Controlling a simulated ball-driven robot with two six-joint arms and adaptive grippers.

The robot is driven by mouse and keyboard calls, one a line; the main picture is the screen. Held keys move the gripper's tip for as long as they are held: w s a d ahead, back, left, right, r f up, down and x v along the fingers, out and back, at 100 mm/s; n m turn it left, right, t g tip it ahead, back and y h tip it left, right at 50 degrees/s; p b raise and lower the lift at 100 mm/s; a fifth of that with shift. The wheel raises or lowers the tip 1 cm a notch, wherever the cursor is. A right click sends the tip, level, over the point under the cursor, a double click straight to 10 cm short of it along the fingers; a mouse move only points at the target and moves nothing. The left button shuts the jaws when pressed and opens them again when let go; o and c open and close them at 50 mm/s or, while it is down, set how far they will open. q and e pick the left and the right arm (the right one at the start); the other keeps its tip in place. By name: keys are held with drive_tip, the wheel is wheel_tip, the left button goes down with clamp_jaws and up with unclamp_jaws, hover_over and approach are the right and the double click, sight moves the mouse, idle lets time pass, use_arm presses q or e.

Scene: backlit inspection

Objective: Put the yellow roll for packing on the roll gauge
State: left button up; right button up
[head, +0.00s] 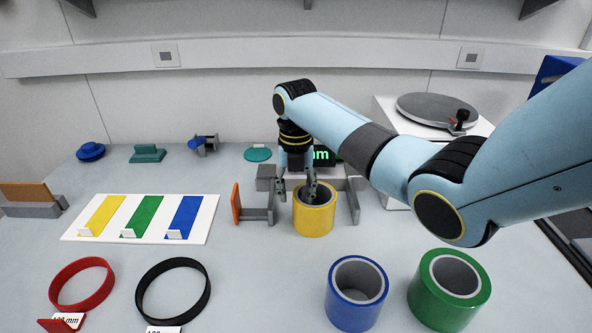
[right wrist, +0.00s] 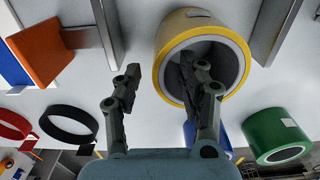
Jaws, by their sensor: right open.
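The yellow roll (head: 314,224) stands upright on the bench, between the grey side plates of what looks like the roll gauge (head: 262,214), in front of a dark display with green digits. My right gripper (head: 297,190) is open at the roll's left wall, one finger over the hole and the other outside on the left. In the right wrist view, the yellow roll (right wrist: 163,62) shows with one finger of my right gripper (right wrist: 160,72) at its grey core and the other apart from it. My left gripper is not in view.
A blue roll (head: 341,307) and a green roll (head: 423,300) stand in front on the right. A red ring (head: 62,273) and a black ring (head: 141,284) lie front left. A white board (head: 210,211) with yellow, green and blue strips lies left of the gauge.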

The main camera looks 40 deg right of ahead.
wheel_tip(320, 180, up, 8)
idle(0.7)
